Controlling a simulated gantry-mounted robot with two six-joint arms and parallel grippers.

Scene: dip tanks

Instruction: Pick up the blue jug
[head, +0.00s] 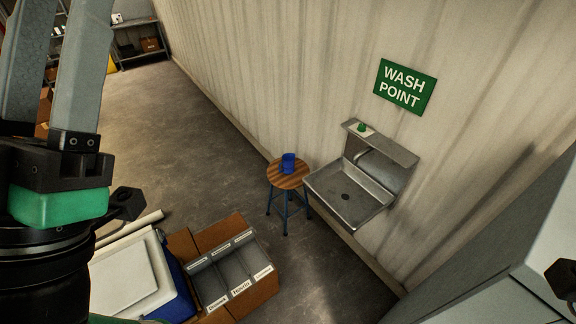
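A small blue jug (288,163) stands upright on the round wooden top of a stool (276,178) beside the wall, near the middle of the head view. Nothing is touching it except the stool top. A grey, green and black part of my arm fills the left side of the head view, well apart from the jug. I cannot make out the fingers of either gripper.
A steel wash basin (372,205) is fixed to the wall right of the stool, under a green WASH POINT sign (405,87). The floor left of the stool is clear.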

